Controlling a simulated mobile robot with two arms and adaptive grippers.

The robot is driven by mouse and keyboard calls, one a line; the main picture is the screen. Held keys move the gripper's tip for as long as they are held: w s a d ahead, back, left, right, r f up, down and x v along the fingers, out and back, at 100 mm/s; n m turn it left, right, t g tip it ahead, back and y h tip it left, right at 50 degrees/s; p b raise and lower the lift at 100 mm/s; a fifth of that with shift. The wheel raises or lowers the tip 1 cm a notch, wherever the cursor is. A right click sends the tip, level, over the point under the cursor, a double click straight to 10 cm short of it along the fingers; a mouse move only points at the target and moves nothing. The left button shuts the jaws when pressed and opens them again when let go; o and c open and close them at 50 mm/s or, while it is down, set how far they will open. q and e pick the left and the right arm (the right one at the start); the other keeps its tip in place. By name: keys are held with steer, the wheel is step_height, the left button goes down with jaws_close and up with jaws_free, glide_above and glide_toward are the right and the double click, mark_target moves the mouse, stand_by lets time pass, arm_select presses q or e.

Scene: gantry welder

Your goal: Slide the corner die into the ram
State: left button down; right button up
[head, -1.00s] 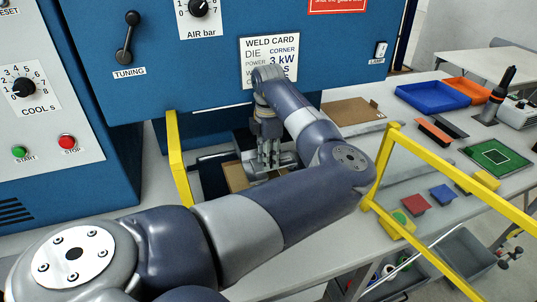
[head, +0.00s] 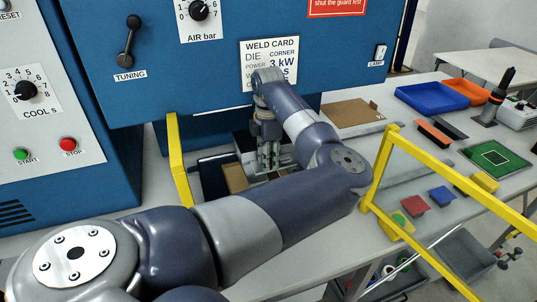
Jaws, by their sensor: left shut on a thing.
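My left gripper (head: 270,160) reaches down in front of the blue welder (head: 215,60), under the weld card (head: 270,62), which reads DIE CORNER. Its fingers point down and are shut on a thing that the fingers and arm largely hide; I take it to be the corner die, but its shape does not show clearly. The ram is hidden behind my arm and the welder's front, so I cannot tell whether the die touches it. My right gripper does not show.
A yellow guard frame (head: 177,160) stands left of the gripper, with another yellow rail (head: 378,170) to the right. A brown cardboard piece (head: 350,112), blue tray (head: 432,97), orange tray (head: 472,92) and green board (head: 495,158) lie on the table at the right.

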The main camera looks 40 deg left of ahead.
arm_select(q)
steer(key=c, duration=1.3)
jaws_free()
steer(key=shift+a, duration=0.15)
steer(key=shift+o, duration=0.3)
steer(key=shift+r, duration=0.25)
steer(key=shift+f, duration=0.15)
steer(key=shift+r, duration=0.55)
step_height(320, 180, up, 11)
steer(key=shift+d+f, duration=0.15)
steer(key=shift+d, duration=0.05)
